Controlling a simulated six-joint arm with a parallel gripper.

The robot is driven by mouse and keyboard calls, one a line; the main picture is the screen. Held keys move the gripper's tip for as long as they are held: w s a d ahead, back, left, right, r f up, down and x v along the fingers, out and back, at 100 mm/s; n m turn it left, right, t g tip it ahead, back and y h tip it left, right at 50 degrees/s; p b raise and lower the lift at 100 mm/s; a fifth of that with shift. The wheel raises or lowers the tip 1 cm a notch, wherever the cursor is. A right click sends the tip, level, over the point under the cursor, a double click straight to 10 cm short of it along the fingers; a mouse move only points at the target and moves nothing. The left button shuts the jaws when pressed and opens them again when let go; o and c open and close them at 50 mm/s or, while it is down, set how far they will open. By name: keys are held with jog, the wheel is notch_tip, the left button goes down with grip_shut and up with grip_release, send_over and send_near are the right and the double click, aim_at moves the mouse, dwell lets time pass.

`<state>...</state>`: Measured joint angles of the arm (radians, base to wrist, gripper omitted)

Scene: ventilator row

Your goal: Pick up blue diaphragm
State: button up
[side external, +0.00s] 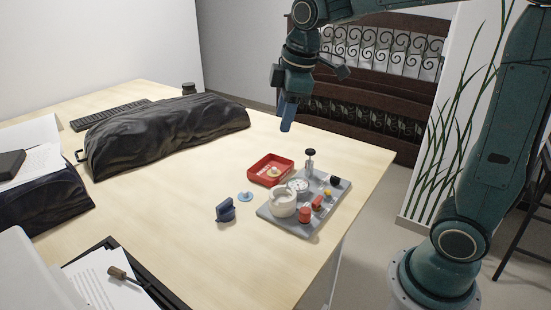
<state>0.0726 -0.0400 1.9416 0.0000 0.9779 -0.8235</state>
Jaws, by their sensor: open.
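The blue diaphragm (245,197) is a small light-blue disc with a raised centre. It lies flat on the wooden table, left of the grey tray and below the red tray in the picture. My gripper (287,127) points down and hangs above the table, higher up and right of the diaphragm in the picture. It is open, and nothing shows between its fingers. The finger gap is hard to see from this side. Nothing hides the diaphragm.
A dark blue block-like part (226,210) stands close to the diaphragm. A red tray (285,177) holds a yellowish piece. A black bag (165,130) lies behind.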

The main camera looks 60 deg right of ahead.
jog(key=w+d+f+n+g, duration=0.25)
jog(key=w+f+n, duration=0.25)
jog(key=w+f, duration=0.5)
jog(key=n, duration=0.5)
send_over(245, 191)
notch_tip(245, 191, down, 8)
jog(key=shift+w+f+g, duration=0.1)
jog(key=shift+f+g, duration=0.1)
jog(key=shift+g, duration=0.05)
jog(key=shift+f, duration=0.1)
jog(key=shift+f, duration=4.2)
jog(key=shift+f, duration=2.6)
grip_shut()
